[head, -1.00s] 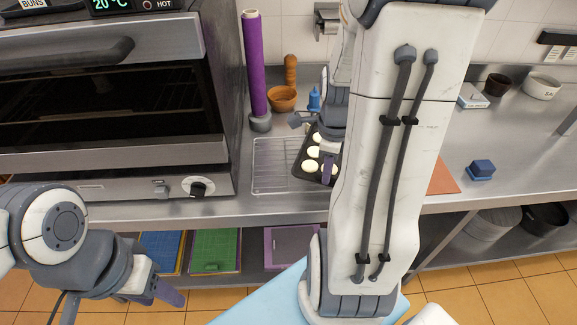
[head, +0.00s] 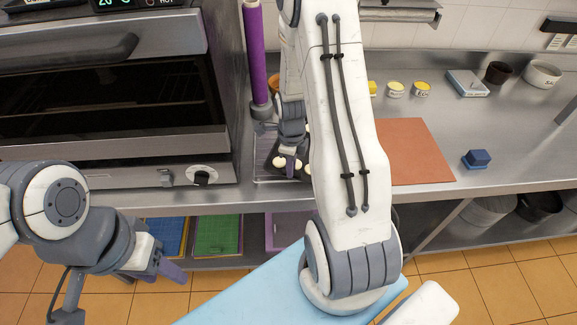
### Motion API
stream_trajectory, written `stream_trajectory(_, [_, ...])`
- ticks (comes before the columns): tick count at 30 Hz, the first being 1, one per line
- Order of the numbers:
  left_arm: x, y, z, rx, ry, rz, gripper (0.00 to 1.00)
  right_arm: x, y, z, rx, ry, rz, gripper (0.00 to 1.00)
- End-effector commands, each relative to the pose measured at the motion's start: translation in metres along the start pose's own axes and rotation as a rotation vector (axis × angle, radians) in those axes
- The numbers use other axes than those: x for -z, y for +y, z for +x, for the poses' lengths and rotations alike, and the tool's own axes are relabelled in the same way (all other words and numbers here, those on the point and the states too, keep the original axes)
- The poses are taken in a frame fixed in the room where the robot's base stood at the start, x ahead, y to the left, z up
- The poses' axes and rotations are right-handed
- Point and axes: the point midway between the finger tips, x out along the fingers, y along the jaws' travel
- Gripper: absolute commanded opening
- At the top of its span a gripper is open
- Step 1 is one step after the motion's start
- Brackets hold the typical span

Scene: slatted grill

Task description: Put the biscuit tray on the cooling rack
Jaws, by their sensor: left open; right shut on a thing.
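The dark biscuit tray (head: 301,175) with pale round biscuits is at the left part of the counter, largely hidden behind my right arm. My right gripper (head: 291,166) points down and is shut on the tray. The wire cooling rack (head: 262,152) lies on the counter beside the oven, and the tray overlaps it in the picture. I cannot tell whether the tray touches the rack. My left gripper (head: 168,268) is open and empty, low in front of the counter at the left.
The oven (head: 120,100) stands left of the rack, with a purple roll (head: 256,55) upright behind the rack. An orange-brown board (head: 415,150), a blue block (head: 477,157) and small yellow-topped tubs (head: 396,89) are to the right. The counter right of the board is mostly free.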

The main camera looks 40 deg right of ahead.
Motion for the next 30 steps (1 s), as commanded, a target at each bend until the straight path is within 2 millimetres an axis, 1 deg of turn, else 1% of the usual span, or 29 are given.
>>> stream_trajectory(7, [0.0, 0.0, 0.001, 0.0, 0.0, 0.0, 0.5, 0.0, -0.001, 0.001, 0.002, -0.001, 0.0, 0.0])
stream_trajectory(10, [0.0, 0.0, 0.004, 0.0, 0.0, 0.0, 0.5, 0.0, -0.001, 0.004, 0.002, -0.001, 0.0, 0.0])
stream_trajectory(11, [0.0, 0.0, 0.003, 0.0, 0.0, 0.0, 0.5, 0.0, 0.0, 0.004, 0.001, 0.0, 0.0, 0.22])
stream_trajectory(12, [0.0, 0.0, 0.002, 0.0, 0.0, 0.0, 0.5, 0.0, 0.0, 0.003, 0.001, 0.0, 0.0, 0.38])
stream_trajectory(13, [0.0, 0.0, 0.002, 0.0, 0.0, 0.0, 0.5, 0.0, 0.0, 0.003, 0.001, 0.0, 0.0, 0.45])
stream_trajectory(23, [0.0, 0.0, 0.001, 0.0, 0.0, 0.0, 0.5, 0.0, 0.0, 0.001, 0.001, 0.0, 0.0, 0.45])
stream_trajectory(24, [0.0, 0.0, -0.002, 0.0, 0.0, 0.0, 0.5, 0.0, -0.001, -0.002, 0.001, 0.0, 0.0, 0.45])
stream_trajectory(26, [0.0, 0.0, 0.002, 0.0, 0.0, 0.0, 0.5, 0.0, -0.001, -0.004, 0.003, -0.002, 0.0, 0.45])
stream_trajectory(30, [0.0, -0.001, 0.007, 0.0, 0.0, 0.0, 0.5, 0.0, -0.002, -0.024, 0.007, -0.004, 0.0, 0.45])
